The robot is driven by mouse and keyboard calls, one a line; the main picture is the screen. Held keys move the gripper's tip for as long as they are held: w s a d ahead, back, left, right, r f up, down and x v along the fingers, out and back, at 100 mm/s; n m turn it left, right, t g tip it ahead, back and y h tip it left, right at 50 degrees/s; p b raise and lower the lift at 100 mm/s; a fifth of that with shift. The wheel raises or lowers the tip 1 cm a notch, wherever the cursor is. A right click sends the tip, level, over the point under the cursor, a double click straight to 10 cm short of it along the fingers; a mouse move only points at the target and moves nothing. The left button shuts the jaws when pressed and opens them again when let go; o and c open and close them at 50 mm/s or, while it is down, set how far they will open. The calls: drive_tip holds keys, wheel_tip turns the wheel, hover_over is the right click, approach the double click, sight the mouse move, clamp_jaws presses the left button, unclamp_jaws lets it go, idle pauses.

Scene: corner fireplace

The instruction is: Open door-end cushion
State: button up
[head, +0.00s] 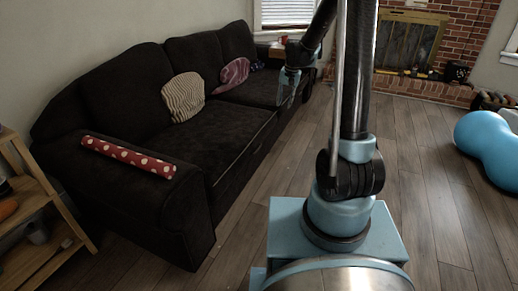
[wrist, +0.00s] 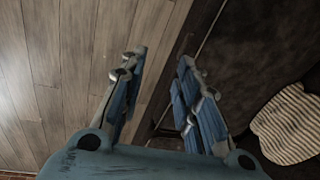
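A dark brown sofa (head: 215,131) stands along the left wall, with dark seat and back cushions; I cannot tell which one is the door-end cushion. A striped cream pillow (head: 184,97) and a mauve pillow (head: 231,75) lean on its back. My gripper (head: 287,85) hangs fingers-down at the sofa's front edge, near its far half. In the wrist view my gripper (wrist: 160,65) is open, with nothing between its fingers. The sofa's dark seat (wrist: 235,65) and the striped pillow (wrist: 288,125) lie to the right there. My arm hides part of the far room.
A red polka-dot roll (head: 128,156) lies on the near sofa arm. A wooden shelf (head: 35,215) stands at the left. A blue peanut ball (head: 490,150) lies at the right. A brick fireplace (head: 410,45) is at the back. The plank floor (head: 425,180) between is clear.

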drive_tip(key=w+a+f+m, duration=0.1)
drive_tip(key=w+a+f, duration=0.45)
drive_tip(key=f, duration=0.45)
drive_tip(key=w+a+f, duration=0.5)
drive_tip(key=w+f, duration=0.2)
drive_tip(key=f, duration=0.2)
drive_tip(key=shift+g, duration=0.3)
drive_tip(key=a+f, duration=0.1)
drive_tip(key=f, duration=0.4)
drive_tip(key=a+f, duration=0.1)
drive_tip(key=f, duration=1.1)
drive_tip(key=shift+w+a+f, duration=0.1)
drive_tip(key=shift+w+a, duration=0.2)
drive_tip(key=shift+a, duration=0.1)
clamp_jaws()
